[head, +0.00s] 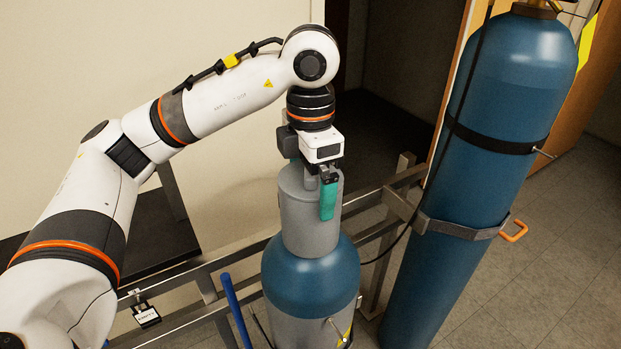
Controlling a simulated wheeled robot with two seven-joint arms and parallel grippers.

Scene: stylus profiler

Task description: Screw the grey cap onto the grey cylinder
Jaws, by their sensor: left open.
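The grey cylinder (300,325) stands upright at the lower middle of the head view, with a blue shoulder. The grey cap (306,225) is upright on top of the blue shoulder. I cannot tell whether its thread is engaged. My left gripper (322,185) points down from above at the top of the cap. One teal finger hangs in front of the cap's upper side. The other finger is mostly hidden. The gripper is open, and I cannot tell whether a finger touches the cap. My right gripper is not in view.
A tall blue cylinder (510,95) stands at the right, strapped to a metal rail (395,200) that runs behind the grey cylinder. An orange hook (515,232) sticks out at its right. A black hose hangs between the cylinders. Tiled floor (560,270) is clear at the lower right.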

